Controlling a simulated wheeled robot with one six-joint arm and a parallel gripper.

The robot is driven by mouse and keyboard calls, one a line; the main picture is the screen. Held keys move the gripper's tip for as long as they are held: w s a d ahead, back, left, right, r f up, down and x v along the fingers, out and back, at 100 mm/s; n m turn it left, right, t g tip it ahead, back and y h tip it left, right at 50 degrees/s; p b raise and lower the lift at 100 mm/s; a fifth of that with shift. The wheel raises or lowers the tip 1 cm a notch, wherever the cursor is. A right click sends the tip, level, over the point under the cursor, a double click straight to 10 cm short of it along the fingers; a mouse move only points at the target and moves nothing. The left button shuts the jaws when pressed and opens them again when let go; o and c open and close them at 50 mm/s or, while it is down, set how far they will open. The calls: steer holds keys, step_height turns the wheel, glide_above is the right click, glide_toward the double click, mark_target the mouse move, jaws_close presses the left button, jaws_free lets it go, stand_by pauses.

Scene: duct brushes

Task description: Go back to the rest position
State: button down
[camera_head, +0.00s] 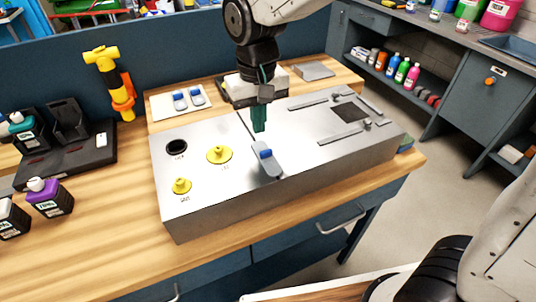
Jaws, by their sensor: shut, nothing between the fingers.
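My gripper (259,125) hangs over the middle of the metal box, its green fingertips shut with nothing between them. Just below and in front of it, a grey brush with a blue part (266,160) sits at the box's front top edge. The gap between the fingertips and this brush is small; I cannot tell whether they touch. Two similar grey and blue pieces (188,99) lie on a white pad behind the box at left. The metal box (330,150) stands on the wooden bench.
Two yellow knobs (219,154) and a dark round hole (176,148) are on the box's left part. Rails and a dark square opening (351,110) are on its right. Bottles (50,196) and a black stand (70,150) are at left. A yellow-orange tool (112,80) stands behind.

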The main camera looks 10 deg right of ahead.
mark_target(273, 155)
steer(key=shift+r, duration=0.4)
steer(key=shift+n+g, duration=0.4)
steer(key=s+d, duration=0.1)
steer(key=s, duration=0.1)
steer(key=s+d, duration=0.1)
steer(key=shift+s+d+f, duration=0.25)
steer(key=shift+d+f, duration=0.05)
steer(key=s+d+r+m+t, duration=0.1)
steer(key=s+d+r+m, duration=0.1)
steer(key=s+d, duration=0.6)
steer(key=s+d+r+m+t, duration=0.1)
steer(key=s+d+r+m, duration=0.1)
steer(key=s+d, duration=0.6)
steer(key=d+r, duration=0.1)
steer(key=d, duration=0.1)
steer(key=shift+d+r, duration=0.3)
steer(key=shift+r, duration=0.1)
